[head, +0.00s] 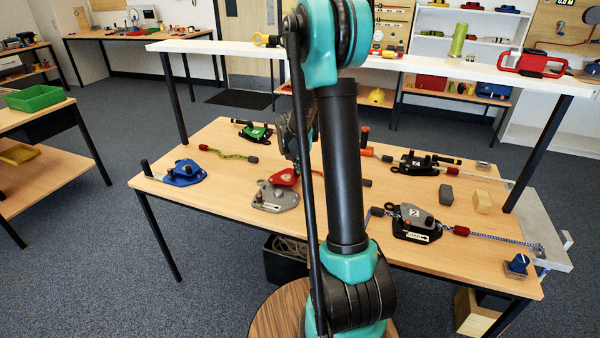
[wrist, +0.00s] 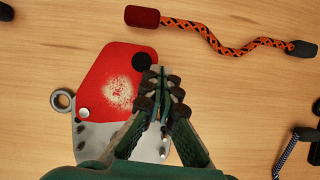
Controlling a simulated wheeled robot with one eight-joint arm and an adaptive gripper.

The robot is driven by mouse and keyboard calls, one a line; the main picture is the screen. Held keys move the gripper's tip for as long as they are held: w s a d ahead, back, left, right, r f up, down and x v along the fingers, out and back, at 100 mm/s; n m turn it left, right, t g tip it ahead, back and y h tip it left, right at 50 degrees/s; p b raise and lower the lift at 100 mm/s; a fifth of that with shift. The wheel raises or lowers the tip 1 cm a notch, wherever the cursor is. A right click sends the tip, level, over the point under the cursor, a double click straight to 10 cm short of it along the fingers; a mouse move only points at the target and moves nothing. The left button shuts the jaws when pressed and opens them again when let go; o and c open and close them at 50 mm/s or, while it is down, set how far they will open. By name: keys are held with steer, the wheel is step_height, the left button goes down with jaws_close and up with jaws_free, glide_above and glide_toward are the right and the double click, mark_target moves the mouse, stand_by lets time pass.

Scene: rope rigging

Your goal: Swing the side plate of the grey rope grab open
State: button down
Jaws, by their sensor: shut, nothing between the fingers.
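The grey rope grab (head: 270,200) lies on the workbench, left of my arm in the head view. Its red side plate (wrist: 108,80) has a worn pale patch, a silver rivet at its lower left and a black knob (wrist: 142,62) at its upper right. The grab's grey body (wrist: 92,136) shows below the plate, with several dark pins and a ring at the left. My gripper (wrist: 157,92) is shut and empty, its fingertips over the plate's right edge, just below the knob. I cannot tell whether they touch. In the head view my arm hides the fingertips.
An orange-black rope (wrist: 220,38) lies beyond the grab. A blue device (head: 184,173), a green device (head: 256,132), and a black device with a grey plate (head: 412,222) stand apart on the bench. A raised white shelf (head: 450,66) runs behind. Bare wood lies left of the grab.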

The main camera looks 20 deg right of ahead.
steer(key=shift+w, duration=0.55)
steer(key=shift+r, duration=0.1)
